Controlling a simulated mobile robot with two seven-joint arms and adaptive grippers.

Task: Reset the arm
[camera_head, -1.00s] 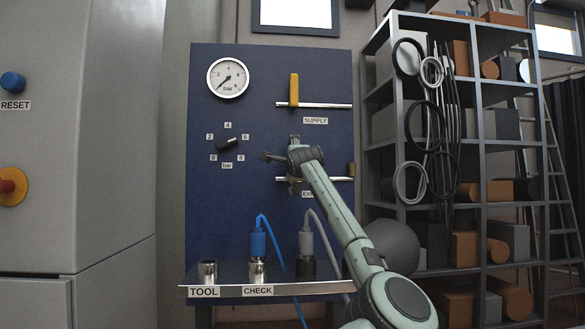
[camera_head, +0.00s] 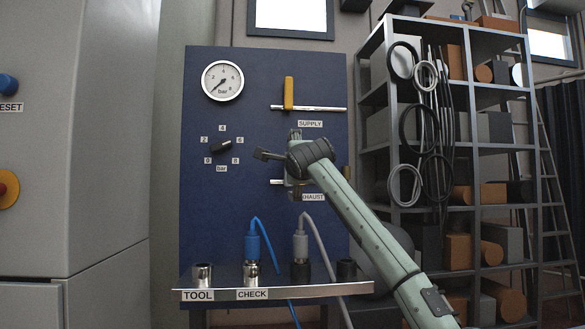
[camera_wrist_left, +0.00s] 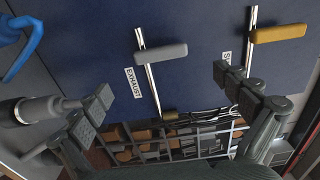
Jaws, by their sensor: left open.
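My left gripper (camera_head: 296,164) is open and empty in front of the blue panel (camera_head: 200,120), over the exhaust valve. In the left wrist view its two fingers (camera_wrist_left: 165,98) are spread wide apart. The grey exhaust handle (camera_wrist_left: 161,53) shows between and beyond them, crosswise to its pipe, and nothing is gripped. In the head view my gripper hides most of that handle. The yellow supply handle (camera_head: 288,93) stands upright, crosswise to its pipe; it also shows in the left wrist view (camera_wrist_left: 278,33). My right gripper is not in view.
A dark knob (camera_head: 222,146) and a gauge (camera_head: 222,80) are on the panel. Below, a ledge (camera_head: 320,290) holds sockets, with a blue hose (camera_head: 266,240) and a grey hose (camera_head: 318,245). A grey cabinet (camera_head: 80,150) stands left, a loaded shelf (camera_head: 466,130) right.

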